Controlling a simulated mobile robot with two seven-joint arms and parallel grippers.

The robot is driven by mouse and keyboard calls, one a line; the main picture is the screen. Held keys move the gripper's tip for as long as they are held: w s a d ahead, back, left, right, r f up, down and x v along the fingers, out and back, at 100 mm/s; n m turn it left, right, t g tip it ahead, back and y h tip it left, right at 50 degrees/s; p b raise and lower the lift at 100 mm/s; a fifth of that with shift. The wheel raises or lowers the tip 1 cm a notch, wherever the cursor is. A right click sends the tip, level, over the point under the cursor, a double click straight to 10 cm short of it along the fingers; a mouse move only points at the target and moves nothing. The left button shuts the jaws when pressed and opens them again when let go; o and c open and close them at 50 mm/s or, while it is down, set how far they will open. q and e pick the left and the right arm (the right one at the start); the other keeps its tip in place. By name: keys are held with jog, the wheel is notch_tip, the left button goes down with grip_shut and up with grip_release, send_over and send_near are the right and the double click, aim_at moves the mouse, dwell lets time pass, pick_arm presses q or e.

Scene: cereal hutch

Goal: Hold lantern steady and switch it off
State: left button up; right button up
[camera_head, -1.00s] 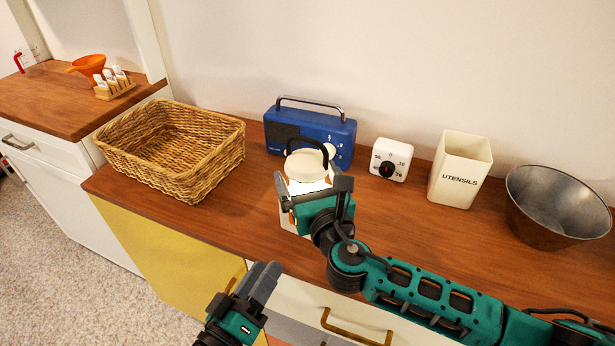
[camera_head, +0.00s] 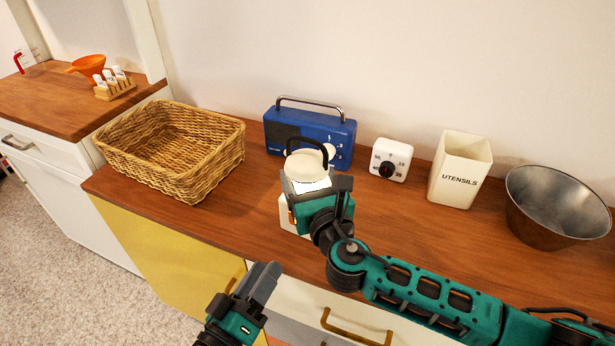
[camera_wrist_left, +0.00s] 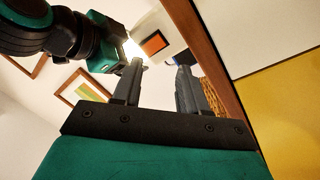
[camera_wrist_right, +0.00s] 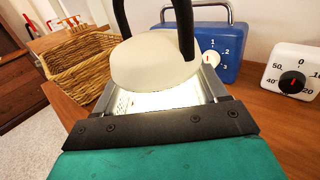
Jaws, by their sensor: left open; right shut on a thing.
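The lantern (camera_head: 305,166) has a cream top, a black handle and a bright lit body; it stands on the wooden counter in front of the blue radio. My right gripper (camera_head: 314,188) is shut on the lantern's body, one finger on each side, and hides much of it. The lantern's top also shows in the right wrist view (camera_wrist_right: 155,62). My left gripper (camera_head: 262,280) is open and empty, in front of the counter and below the lantern. In the left wrist view, an orange-red rectangular switch (camera_wrist_left: 154,43) shows on the lantern's pale face, beyond the left fingertips.
A wicker basket (camera_head: 215,165) stands left on the counter (camera_head: 400,228). The blue radio (camera_head: 338,131) is behind the lantern. A white timer (camera_head: 391,160), a utensils holder (camera_head: 460,170) and a metal bowl (camera_head: 558,205) stand to the right. A brass drawer handle (camera_head: 350,331) sticks out below.

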pick_arm(q)
jog(key=shift+c, duration=0.4)
jog(key=shift+s+a, duration=0.1)
jog(key=shift+s, duration=0.05)
jog(key=shift+c, duration=0.9)
jog(key=shift+s+a+n, duration=0.15)
jog(key=shift+s+n, duration=0.1)
jog(key=shift+n, duration=0.35)
jog(key=shift+c, duration=0.7)
jog(key=s+n, duration=0.1)
jog(key=n, duration=0.1)
jog(key=s+a+r+n, duration=0.1)
jog(key=n, duration=0.1)
jog(key=s+n, duration=0.1)
jog(key=n, duration=0.1)
jog(key=shift+a+r, duration=0.15)
jog(key=shift+a, duration=0.25)
grip_shut()
jog(key=shift+s+a+r+n, duration=0.15)
jog(key=shift+s+n, duration=0.1)
jog(key=shift+n, duration=0.35)
jog(key=shift+s+a+r+n, duration=0.1)
jog(key=shift+s+n, duration=0.15)
jog(key=shift+n, duration=0.35)
